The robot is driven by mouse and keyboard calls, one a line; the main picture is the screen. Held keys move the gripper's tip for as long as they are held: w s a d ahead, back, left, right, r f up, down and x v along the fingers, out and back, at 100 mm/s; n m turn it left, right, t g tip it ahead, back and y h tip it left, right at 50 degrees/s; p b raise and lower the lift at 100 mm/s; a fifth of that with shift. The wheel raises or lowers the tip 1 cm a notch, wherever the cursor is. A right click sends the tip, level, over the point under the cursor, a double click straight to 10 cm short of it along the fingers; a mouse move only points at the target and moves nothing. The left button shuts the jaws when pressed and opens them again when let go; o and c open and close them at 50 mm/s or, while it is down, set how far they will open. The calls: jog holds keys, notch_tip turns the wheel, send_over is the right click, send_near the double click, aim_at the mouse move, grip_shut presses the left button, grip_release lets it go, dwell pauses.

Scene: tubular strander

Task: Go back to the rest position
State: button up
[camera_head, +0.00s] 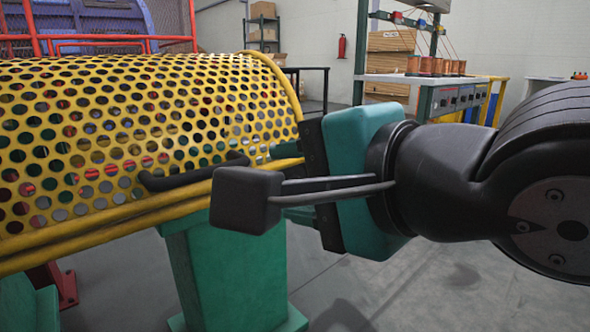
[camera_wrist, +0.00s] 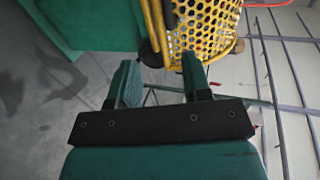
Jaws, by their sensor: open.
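My gripper (camera_head: 277,174) has a teal body with green fingers and points left in the head view. It is just right of the black handle (camera_head: 190,176) on the yellow perforated guard (camera_head: 130,120). The dark wrist camera block hides part of the lower finger. In the wrist view my gripper (camera_wrist: 160,70) has its two fingers spread wide apart with nothing held. The guard (camera_wrist: 205,28) shows beyond the fingertips, with a dark rounded piece near the gap. I cannot tell whether a finger touches the guard.
A green pedestal (camera_head: 225,265) stands under the guard. A workbench (camera_head: 440,95) with copper-coloured spools, shelves with boxes (camera_head: 263,10) and a red extinguisher (camera_head: 341,46) are behind. Grey floor (camera_head: 400,285) is open below my arm.

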jog(key=shift+s, duration=0.1)
jog(key=d+f+n+g+h+p, duration=0.45)
jog(key=d+n+g+p, duration=0.2)
jog(key=d+n, duration=0.2)
jog(key=s+d+r+n+g+p, duration=0.2)
jog(key=s+d+n+g+p, duration=0.35)
jog(key=d+n, duration=0.2)
notch_tip(320, 180, up, 37)
jog(key=a+t+p, duration=0.1)
jog(key=p, duration=3.6)
jog(key=shift+s+a+n+h, duration=0.15)
jog(key=shift+s+n+h, duration=0.2)
jog(key=shift+h, duration=0.1)
jog(key=shift+r, duration=0.1)
